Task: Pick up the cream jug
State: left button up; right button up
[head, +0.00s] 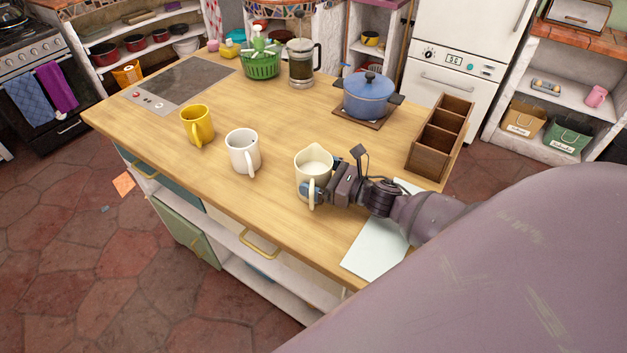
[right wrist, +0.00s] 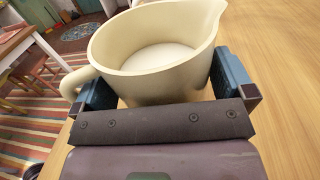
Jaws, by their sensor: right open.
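The cream jug (head: 314,166) stands upright on the wooden counter, toward its front edge, with its handle toward the front. My right gripper (head: 322,174) is around the jug, one finger on the near side by the handle and one on the far side. In the right wrist view the jug (right wrist: 158,60) sits between the two blue fingertips (right wrist: 164,82), with its handle at the left and its spout at the upper right. The jaws are open; I cannot tell whether either finger touches the jug. My left gripper is not in view.
A white mug (head: 243,153) and a yellow mug (head: 197,127) stand left of the jug. A blue pot (head: 368,97), a wooden compartment box (head: 422,152), a french press (head: 301,68) and a green basket (head: 262,66) are further back. White paper (head: 371,252) lies under my right arm.

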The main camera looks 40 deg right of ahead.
jog(key=shift+r, duration=0.1)
jog(key=c, duration=1)
